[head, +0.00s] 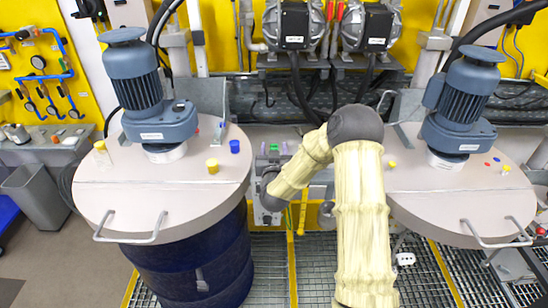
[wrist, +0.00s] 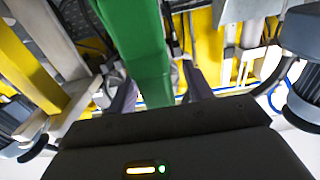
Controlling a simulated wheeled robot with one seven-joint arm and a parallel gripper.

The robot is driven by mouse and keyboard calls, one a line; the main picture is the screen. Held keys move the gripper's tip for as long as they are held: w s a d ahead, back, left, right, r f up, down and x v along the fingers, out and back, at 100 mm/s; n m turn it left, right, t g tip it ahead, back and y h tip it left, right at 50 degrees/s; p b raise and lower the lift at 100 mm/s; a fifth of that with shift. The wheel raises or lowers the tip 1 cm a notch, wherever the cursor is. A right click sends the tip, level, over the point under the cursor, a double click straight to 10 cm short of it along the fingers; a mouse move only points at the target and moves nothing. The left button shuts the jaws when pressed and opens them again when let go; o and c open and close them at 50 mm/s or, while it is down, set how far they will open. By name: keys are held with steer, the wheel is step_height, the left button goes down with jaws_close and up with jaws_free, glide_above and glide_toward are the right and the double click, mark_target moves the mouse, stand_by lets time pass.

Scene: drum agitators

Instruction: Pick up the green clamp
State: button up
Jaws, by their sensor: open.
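A long green bar, which looks like part of the green clamp (wrist: 138,45), fills the upper middle of the wrist view. It runs down from the top edge to the space by my fingers. My gripper (wrist: 160,88) is open, with one finger on each side of the bar's lower end. I cannot tell whether either finger touches it, and the rest of the clamp is out of frame. In the head view my arm reaches to the middle between two drums. The fingers there are hard to make out, and I cannot clearly pick out the clamp.
A left drum lid (head: 110,195) and a right drum lid (head: 440,195) flank my arm. Each carries a blue motor, the left one (head: 140,90) and the right one (head: 462,105). Small yellow and blue caps lie on the left lid. Pumps (head: 295,25) and hoses stand behind.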

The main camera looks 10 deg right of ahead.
stand_by(0.3)
steer(key=c, duration=1.1)
step_height(320, 180, up, 10)
steer(key=b, duration=0.3)
steer(key=shift+b, duration=0.3)
step_height(320, 180, up, 5)
steer(key=p, duration=0.2)
steer(key=shift+p, duration=0.3)
stand_by(0.4)
